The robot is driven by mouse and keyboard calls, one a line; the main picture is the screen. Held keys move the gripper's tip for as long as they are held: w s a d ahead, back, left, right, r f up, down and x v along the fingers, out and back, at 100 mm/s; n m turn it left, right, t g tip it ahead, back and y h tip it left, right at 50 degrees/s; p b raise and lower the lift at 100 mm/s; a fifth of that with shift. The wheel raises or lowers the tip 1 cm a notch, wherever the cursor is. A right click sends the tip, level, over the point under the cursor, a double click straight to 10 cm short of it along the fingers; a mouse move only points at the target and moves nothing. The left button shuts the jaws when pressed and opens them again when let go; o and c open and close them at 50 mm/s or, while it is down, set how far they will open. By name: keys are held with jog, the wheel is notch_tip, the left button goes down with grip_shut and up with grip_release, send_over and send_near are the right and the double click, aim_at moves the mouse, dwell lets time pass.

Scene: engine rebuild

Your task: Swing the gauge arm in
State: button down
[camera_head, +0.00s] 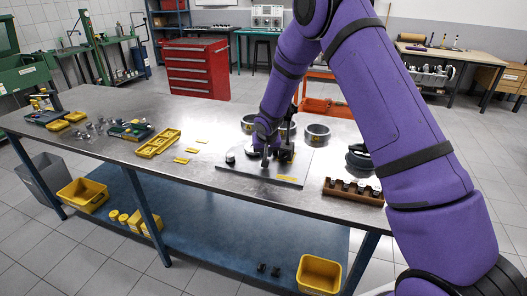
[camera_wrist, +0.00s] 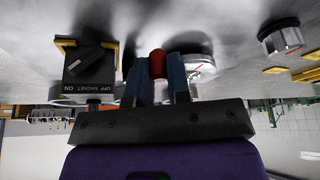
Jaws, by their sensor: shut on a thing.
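My gripper (camera_head: 265,158) is low over a flat metal plate (camera_head: 240,177) on the workbench. In the wrist view my gripper (camera_wrist: 157,72) has its two blue fingers closed on a red knob (camera_wrist: 157,62). The knob seems to belong to the gauge arm, but the arm itself is mostly hidden by the fingers. A round dial with a pale face (camera_wrist: 203,68) shows just right of the fingers. A black block with a rotary switch and on/off lettering (camera_wrist: 88,88) is left of the fingers.
Metal rings (camera_head: 318,134) stand behind the plate. A brown rack (camera_head: 352,191) is at its right. Yellow trays (camera_head: 157,143) and small parts lie to the left. A short round metal piece (camera_wrist: 281,38) shows at the wrist view's right. The bench's front left is clear.

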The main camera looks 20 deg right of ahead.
jog(key=shift+s+d+f+n+y, duration=0.1)
jog(key=shift+s+d+n+y, duration=0.35)
jog(key=shift+n, duration=0.45)
jog(key=shift+s+d+f+n+y, duration=0.1)
jog(key=shift+s+d+n+y, duration=0.3)
jog(key=shift+n, duration=0.5)
jog(key=shift+s+a, duration=0.1)
jog(key=c, duration=1.1)
grip_release()
jog(key=shift+r, duration=0.1)
jog(key=shift+r, duration=0.55)
jog(key=v, duration=0.9)
jog(key=shift+s+r, duration=0.2)
jog(key=shift+r, duration=0.05)
